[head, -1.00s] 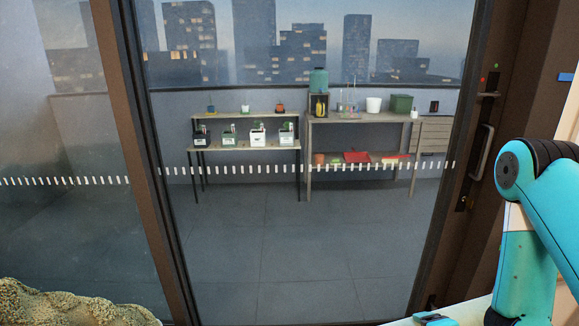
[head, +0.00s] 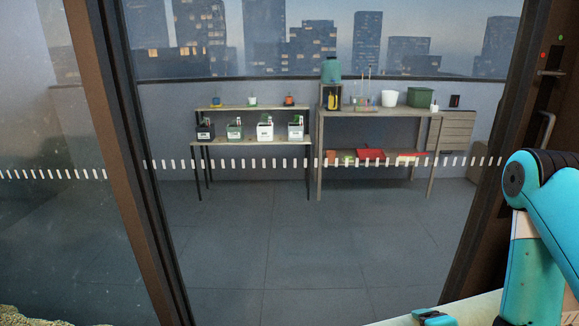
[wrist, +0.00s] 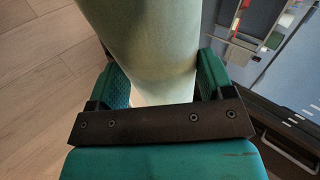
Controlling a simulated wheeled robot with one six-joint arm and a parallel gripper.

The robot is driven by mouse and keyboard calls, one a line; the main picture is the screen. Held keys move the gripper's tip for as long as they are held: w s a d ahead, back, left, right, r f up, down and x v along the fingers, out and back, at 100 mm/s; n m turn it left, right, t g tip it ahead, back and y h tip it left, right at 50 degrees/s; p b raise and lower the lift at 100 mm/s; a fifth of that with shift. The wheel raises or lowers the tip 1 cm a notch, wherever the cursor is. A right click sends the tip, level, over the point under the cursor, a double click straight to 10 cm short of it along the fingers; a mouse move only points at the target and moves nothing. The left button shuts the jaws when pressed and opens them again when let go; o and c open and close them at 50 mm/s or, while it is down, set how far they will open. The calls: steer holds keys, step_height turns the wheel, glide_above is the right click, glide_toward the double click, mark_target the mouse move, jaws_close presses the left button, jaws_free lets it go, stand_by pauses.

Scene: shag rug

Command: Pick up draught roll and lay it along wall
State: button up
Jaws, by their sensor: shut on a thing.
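My gripper (wrist: 163,88) is shut on a pale green roll, the draught roll (wrist: 145,40), in the wrist view. A teal finger presses on each side of it, and the roll runs up out of the top of the picture. Its far end is hidden. In the head view neither the roll nor my fingers show; only my arm is at the lower right. A grey wall (head: 162,125) stands beyond the glass door; I cannot tell whether it is the task's wall.
A glass door (head: 270,235) with a dashed white strip and brown frame (head: 125,165) fills the head view. Behind it stand two shelving units (head: 250,143) (head: 372,112) with pots. A shaggy beige thing (head: 30,319) shows at the lower left. Wooden floor (wrist: 45,60) lies under the gripper.

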step_height(320, 180, down, 61)
steer(key=b, duration=5.8)
steer(key=shift+r, duration=0.2)
